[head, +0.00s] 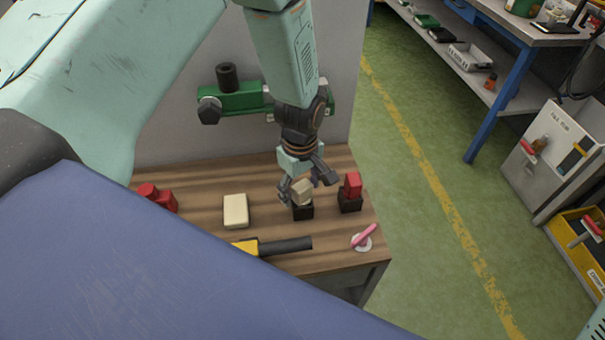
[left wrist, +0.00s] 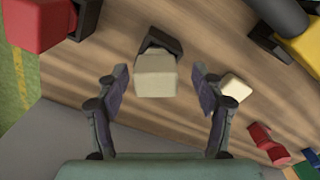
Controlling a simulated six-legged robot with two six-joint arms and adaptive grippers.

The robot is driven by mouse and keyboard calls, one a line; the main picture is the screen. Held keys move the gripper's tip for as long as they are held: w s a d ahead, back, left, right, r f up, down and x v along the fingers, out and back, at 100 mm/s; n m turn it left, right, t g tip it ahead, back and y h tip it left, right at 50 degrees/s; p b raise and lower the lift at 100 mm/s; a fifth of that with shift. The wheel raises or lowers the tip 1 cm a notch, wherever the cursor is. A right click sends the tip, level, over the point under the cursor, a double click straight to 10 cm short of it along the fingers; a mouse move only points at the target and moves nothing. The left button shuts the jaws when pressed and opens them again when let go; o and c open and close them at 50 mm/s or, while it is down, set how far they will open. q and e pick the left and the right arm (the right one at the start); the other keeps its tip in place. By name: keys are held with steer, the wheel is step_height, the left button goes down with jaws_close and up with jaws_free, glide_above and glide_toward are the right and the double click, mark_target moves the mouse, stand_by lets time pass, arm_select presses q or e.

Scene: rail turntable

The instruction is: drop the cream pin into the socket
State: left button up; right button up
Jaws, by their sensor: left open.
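The cream pin (head: 302,188) is a small block standing over a black socket (head: 303,212) on the wooden bench. In the left wrist view the pin (left wrist: 155,76) covers part of the dark socket (left wrist: 161,41); its lower end is hidden, so I cannot tell how deep it sits. My left gripper (head: 307,186) is open above the socket. In the left wrist view its fingers (left wrist: 162,84) stand apart on both sides of the pin, with gaps showing.
A red block (head: 353,184) stands in a second black holder (head: 350,204) close on the right. A cream block (head: 236,211), red part (head: 157,197), yellow-and-black tool (head: 285,246) and pink-handled item (head: 364,238) lie around. A green fixture (head: 240,99) is on the grey panel behind.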

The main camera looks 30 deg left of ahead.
arm_select(q)
steer(key=shift+f, duration=0.55)
steer(key=shift+w+d+f, duration=0.1)
steer(key=shift+w+f, duration=0.2)
steer(key=shift+f, duration=0.2)
steer(key=shift+s, duration=0.1)
